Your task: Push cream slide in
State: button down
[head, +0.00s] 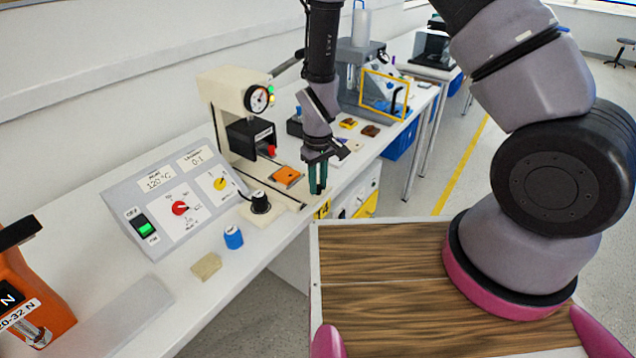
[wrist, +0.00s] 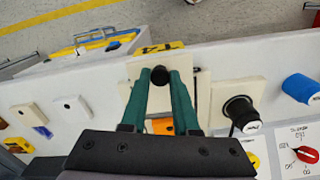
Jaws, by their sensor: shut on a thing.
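My gripper (head: 318,191) is low over the white bench, in front of the cream press (head: 231,88). In the wrist view its green fingers (wrist: 162,76) are closed around a small round black knob (wrist: 160,75). The knob stands at the cream slide (wrist: 203,88), a flat cream plate partly hidden by the fingers. An orange block (head: 287,176) sits on the press base, on the press side of the fingers; part of it shows between them in the wrist view (wrist: 161,125). The head view does not show the knob clearly.
A black dial (head: 260,202) on a cream block stands beside the slide. A blue knob (head: 233,238) and a tan block (head: 206,267) lie nearer. A grey control panel (head: 165,200) is at left. A wooden-topped surface (head: 375,285) is in front of the bench.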

aim_at(294, 177)
dwell(0.9)
jog(key=w+a, duration=0.1)
jog(key=a, duration=0.1)
jog(key=w+a, duration=0.4)
jog(key=shift+w+a, duration=0.2)
jog(key=shift+a, duration=0.2)
jog(key=c, duration=0.7)
grip_release()
jog(key=shift+o, duration=0.2)
